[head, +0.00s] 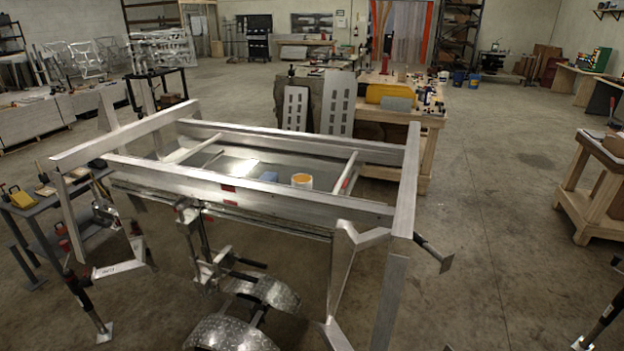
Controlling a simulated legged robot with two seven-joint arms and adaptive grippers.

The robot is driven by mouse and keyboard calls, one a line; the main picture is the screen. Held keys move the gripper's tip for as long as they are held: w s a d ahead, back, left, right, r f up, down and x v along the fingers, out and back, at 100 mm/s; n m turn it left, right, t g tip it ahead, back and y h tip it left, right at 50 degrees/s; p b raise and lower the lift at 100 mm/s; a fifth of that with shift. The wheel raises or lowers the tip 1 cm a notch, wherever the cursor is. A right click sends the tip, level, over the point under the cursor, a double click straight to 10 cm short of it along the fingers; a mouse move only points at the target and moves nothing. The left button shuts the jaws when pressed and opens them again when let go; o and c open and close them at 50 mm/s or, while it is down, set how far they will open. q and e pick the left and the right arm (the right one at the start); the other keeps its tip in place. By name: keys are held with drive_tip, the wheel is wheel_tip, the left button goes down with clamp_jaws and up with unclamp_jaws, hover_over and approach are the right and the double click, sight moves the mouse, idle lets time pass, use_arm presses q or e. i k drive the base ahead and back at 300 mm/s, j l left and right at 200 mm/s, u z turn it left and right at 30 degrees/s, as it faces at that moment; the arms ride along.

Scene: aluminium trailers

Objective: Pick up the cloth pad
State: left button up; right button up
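A small pale blue, flat item (269,176) lies on the bed of the aluminium trailer frame (300,207), left of a white bucket with an orange top. It may be the cloth pad, but it is too small to tell cloth from another material. The frame's front rail passes just in front of it. Neither of my grippers can be made out in the head view.
A grey side table (40,208) with tools is at the left, a wooden workbench (430,122) behind, and a wooden stand (570,205) at the right. Open concrete floor (500,240) lies right of the trailer.

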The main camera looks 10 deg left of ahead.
sight(272, 177)
drive_tip(key=u, duration=0.7)
